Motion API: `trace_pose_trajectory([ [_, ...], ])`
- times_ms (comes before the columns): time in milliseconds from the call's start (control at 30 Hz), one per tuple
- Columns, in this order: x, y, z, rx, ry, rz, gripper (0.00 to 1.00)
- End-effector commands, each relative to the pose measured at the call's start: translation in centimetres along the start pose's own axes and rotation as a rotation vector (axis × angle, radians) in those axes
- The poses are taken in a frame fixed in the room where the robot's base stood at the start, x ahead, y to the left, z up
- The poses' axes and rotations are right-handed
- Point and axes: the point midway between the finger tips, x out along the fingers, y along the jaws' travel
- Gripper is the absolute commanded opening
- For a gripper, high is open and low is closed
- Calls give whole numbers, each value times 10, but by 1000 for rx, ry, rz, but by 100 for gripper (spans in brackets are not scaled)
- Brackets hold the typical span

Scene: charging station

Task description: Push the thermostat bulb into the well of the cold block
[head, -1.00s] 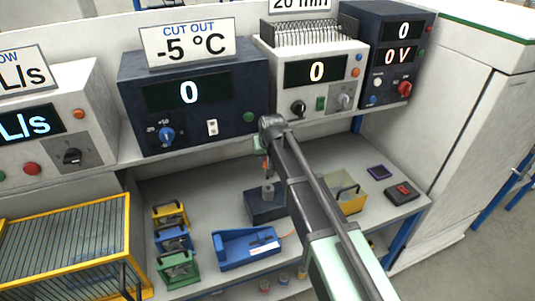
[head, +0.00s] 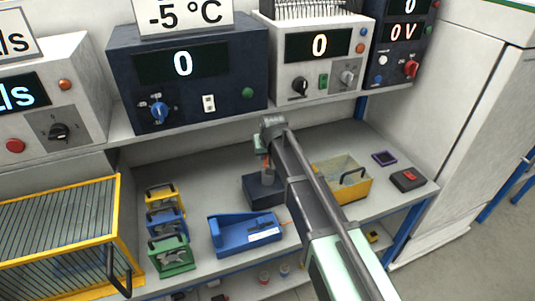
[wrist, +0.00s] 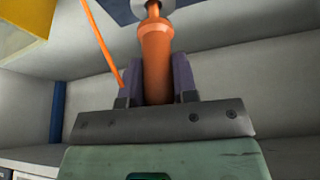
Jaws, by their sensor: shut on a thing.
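My gripper (wrist: 157,85) is shut on the orange thermostat bulb (wrist: 157,60), held between its two dark fingers. In the head view my gripper (head: 265,150) is partly hidden by my arm and stands directly above the cold block (head: 262,190). The cold block is a dark blue box with a grey cylinder (head: 268,177) on top. In the wrist view the bulb's narrow end meets the pale round top of this cylinder (wrist: 153,4). I cannot tell how deep the end sits in the well. An orange lead (wrist: 103,42) runs beside the bulb.
Instruments on the shelf above include the "-5 °C" unit (head: 190,80). Yellow, blue and green clamps (head: 165,225) stand at left.

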Motion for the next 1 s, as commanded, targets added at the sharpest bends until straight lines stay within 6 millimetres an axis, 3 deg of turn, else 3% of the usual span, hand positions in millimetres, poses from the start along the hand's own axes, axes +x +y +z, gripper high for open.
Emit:
trace_pose_trajectory([
  [100,10,0,4,0,0,0,3],
  [400,10,0,4,0,0,0,3],
  [433,10,0,4,0,0,0,28],
  [600,10,0,4,0,0,0,55],
  [867,9,0,4,0,0,0,57],
  [1000,-3,0,3,0,0,0,57],
])
